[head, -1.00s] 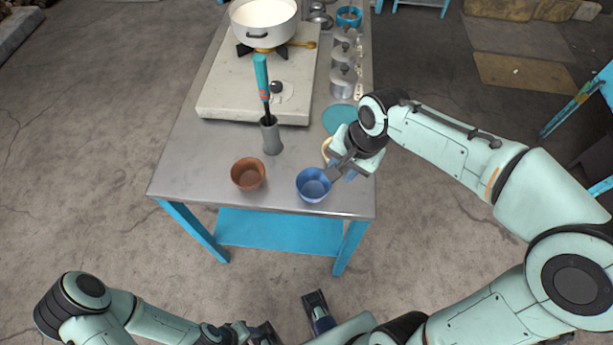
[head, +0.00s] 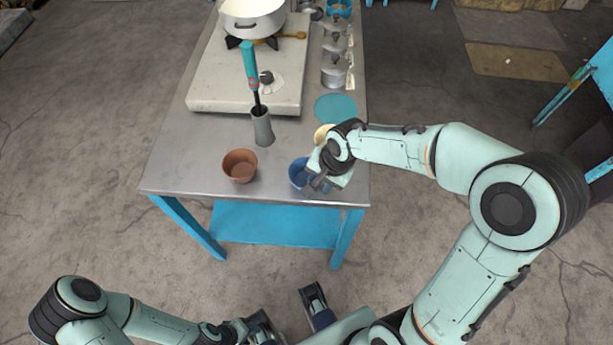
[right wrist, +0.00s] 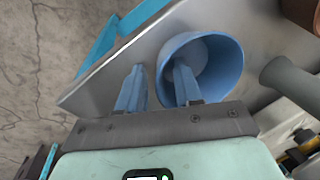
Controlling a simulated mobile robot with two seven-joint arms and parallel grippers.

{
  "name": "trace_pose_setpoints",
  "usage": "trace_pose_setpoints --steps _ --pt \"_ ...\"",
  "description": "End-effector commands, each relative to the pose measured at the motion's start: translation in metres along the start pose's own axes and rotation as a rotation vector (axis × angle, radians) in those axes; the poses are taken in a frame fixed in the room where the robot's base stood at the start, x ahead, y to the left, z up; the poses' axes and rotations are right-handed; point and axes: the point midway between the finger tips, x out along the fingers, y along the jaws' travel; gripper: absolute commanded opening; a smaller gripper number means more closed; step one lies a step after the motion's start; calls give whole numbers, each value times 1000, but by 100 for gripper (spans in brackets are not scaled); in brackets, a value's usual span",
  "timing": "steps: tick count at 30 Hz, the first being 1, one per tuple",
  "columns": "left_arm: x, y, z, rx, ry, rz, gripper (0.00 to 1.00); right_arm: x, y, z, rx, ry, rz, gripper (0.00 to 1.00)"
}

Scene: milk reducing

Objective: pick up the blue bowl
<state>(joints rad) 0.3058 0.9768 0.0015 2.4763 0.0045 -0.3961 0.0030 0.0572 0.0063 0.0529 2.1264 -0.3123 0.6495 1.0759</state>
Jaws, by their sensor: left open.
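The blue bowl (head: 297,172) stands near the front right corner of the metal table (head: 205,165), partly hidden by my right gripper (head: 318,186). In the right wrist view the bowl (right wrist: 226,62) lies tilted in the picture, its opening in sight. My right gripper (right wrist: 158,78) is open and astride the bowl's wall, one finger inside the bowl and the other outside. I see a gap between the outer finger and the wall. My left gripper (head: 262,325) is open and low in front of the table, away from the bowl.
A brown cup (head: 240,166) stands left of the bowl, with a grey holder (head: 262,128) and teal-handled tool (head: 250,68) behind. A teal disc (head: 336,106) and several metal canisters (head: 334,72) line the right side. A white pot (head: 252,18) sits on the stove.

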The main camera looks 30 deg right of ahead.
Motion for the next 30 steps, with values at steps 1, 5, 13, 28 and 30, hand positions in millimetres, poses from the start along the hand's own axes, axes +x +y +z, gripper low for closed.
trace_pose_setpoints --steps 1,5,13,28,30 --pt "0 0 0 0 0 0 43 0 0 0 0 0 0 34" --pt "0 0 0 0 0 0 43 0 0 0 0 0 0 31" --pt "0 0 0 0 0 0 43 -1 0 0 0 1 -1 0" --pt "-5 1 2 0 -6 -1 43 -31 -8 -1 0 3 -5 0" --pt "-7 1 3 -1 -9 -2 43 -46 -12 -1 0 5 -7 0"
